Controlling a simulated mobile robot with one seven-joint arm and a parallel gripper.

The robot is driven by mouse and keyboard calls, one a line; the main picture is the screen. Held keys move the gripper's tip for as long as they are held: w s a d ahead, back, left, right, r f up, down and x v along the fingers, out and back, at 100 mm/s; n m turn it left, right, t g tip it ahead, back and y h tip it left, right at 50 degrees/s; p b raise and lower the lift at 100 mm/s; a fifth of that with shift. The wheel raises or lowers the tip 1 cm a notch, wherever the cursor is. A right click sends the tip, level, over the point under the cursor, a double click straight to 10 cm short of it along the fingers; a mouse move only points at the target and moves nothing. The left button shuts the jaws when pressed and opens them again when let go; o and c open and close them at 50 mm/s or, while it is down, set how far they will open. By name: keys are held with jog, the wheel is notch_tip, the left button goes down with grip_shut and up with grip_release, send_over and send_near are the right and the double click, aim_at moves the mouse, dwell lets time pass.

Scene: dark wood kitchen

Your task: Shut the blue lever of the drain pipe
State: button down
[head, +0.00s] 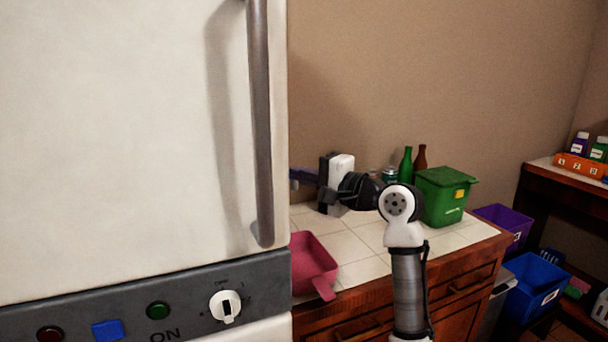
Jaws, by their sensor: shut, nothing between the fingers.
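No drain pipe or blue lever can be made out in the head view. My arm reaches over the tiled counter, and my gripper (304,178) points left at the edge of the large white appliance (110,140). The gripper looks dark with a purplish tint. Its fingers are shut and empty, and their tips are partly hidden by the appliance edge. What lies behind the appliance is hidden.
The appliance has a long vertical handle (260,120) and a grey panel with a blue square (107,330) and a white knob (225,306). A pink pan (310,262), green bin (445,200) and bottles (406,162) stand on the counter (355,272). Blue (540,283) and purple bins (508,222) are at right.

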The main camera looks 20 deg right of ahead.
jog(key=shift+s+a+m+t+h+p, duration=0.25)
jog(key=shift+s+a+h+p, duration=0.1)
jog(key=shift+a+p, duration=0.2)
jog(key=shift+s+a+m+t+h+p, duration=0.15)
jog(key=shift+s+a+m+h+p, duration=0.2)
jog(key=shift+a, duration=0.2)
jog(key=shift+w, duration=0.15)
